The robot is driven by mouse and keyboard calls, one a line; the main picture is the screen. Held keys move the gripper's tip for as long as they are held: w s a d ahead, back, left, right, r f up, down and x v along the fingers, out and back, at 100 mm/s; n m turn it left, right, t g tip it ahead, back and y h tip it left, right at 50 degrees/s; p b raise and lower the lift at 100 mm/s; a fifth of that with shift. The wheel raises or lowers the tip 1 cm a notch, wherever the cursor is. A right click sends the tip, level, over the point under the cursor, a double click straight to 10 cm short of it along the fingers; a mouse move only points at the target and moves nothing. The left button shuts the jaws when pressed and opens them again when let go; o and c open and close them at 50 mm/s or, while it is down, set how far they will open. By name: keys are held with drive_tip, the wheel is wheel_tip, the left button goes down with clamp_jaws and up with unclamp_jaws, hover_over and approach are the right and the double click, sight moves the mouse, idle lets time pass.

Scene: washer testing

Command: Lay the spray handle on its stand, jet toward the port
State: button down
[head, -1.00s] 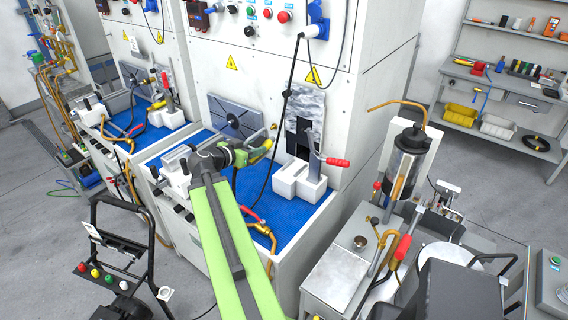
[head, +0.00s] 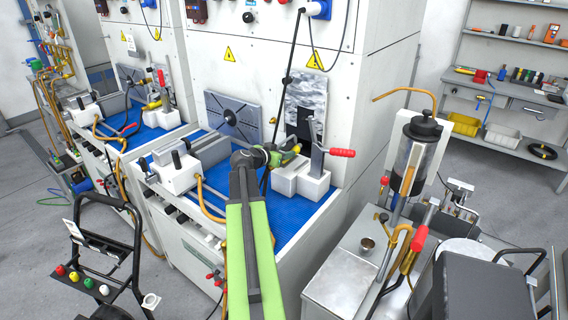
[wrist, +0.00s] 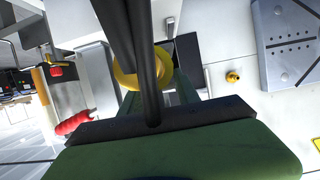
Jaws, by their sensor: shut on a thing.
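My gripper (head: 282,156) is at the end of my green arm, shut on the spray handle (head: 292,150), which shows as a small yellow and dark part. In the wrist view my gripper (wrist: 157,95) has the handle's yellow ring (wrist: 128,74) and dark rods between its green fingers. The white two-block stand (head: 312,187) is just right of and below my gripper in the head view. I cannot tell whether the handle touches it. The jet's direction is unclear. A grey plate with a dark round hub (head: 231,117), possibly the port, is behind and left.
A clamp with a red handle (head: 342,153) rises behind the stand. A dark hose (head: 290,72) hangs past my gripper. A white vise-like block (head: 176,172) stands left on the blue mat (head: 222,200). A metal tank (head: 418,160) is at right.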

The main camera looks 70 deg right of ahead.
drive_tip(key=shift+r, duration=0.1)
drive_tip(key=shift+b+x, duration=0.95)
drive_tip(key=shift+x, duration=1.95)
wheel_tip(320, 180, down, 3)
drive_tip(key=b, duration=0.2)
drive_tip(key=shift+d+r+b, duration=0.1)
drive_tip(key=shift+d+b, duration=0.05)
drive_tip(key=shift+b, duration=0.25)
drive_tip(key=shift+r, duration=0.1)
drive_tip(key=c, duration=0.8)
unclamp_jaws()
